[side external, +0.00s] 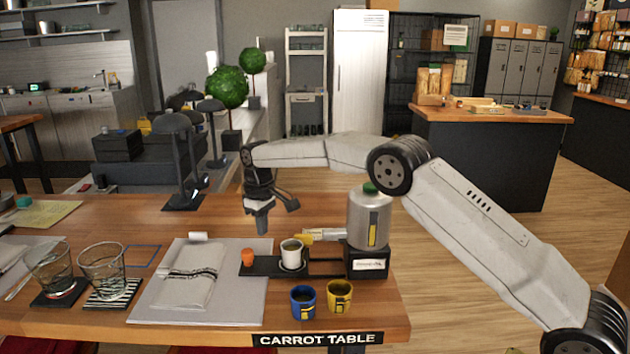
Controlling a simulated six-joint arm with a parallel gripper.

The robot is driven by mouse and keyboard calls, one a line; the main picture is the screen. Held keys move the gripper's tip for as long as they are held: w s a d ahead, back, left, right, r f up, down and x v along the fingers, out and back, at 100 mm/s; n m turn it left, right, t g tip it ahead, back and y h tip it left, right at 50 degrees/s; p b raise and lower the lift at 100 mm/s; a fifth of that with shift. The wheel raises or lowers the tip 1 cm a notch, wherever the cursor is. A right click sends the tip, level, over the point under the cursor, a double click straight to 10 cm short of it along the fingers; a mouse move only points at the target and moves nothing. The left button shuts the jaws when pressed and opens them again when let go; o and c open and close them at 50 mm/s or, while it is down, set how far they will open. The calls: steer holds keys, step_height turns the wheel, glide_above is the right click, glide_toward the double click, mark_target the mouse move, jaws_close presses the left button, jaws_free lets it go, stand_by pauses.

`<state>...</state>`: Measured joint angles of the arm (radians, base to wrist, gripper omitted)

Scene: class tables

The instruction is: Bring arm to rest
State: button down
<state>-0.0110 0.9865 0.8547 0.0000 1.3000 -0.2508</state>
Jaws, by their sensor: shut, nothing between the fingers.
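My gripper (262,220) hangs pointing down above the wooden table (150,211), behind the black stand. It is shut and holds nothing. My arm reaches in from the right, bent at a raised elbow, and passes behind and above the grey canister. The gripper is apart from the white cup (292,255) and the orange carrot-coloured piece (247,257), which are in front of and below it.
A grey canister (369,215) with a green cap stands on the black stand (367,262). Blue (303,302) and yellow (339,296) mugs stand in front. Two glasses (102,268), a folded cloth (190,275) and black lamps (175,150) are to the left.

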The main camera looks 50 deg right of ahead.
steer(key=shift+r, duration=0.2)
steer(key=shift+s, duration=0.1)
steer(key=s+f+m+t, duration=0.1)
steer(key=s+f, duration=0.1)
steer(key=s, duration=1.4)
steer(key=s+f+m+t, duration=0.1)
steer(key=s+f+m, duration=0.1)
steer(key=s, duration=1.5)
steer(key=shift+s+d+t, duration=0.25)
steer(key=shift+d+t, duration=0.05)
steer(key=shift+d, duration=0.05)
stand_by(0.8)
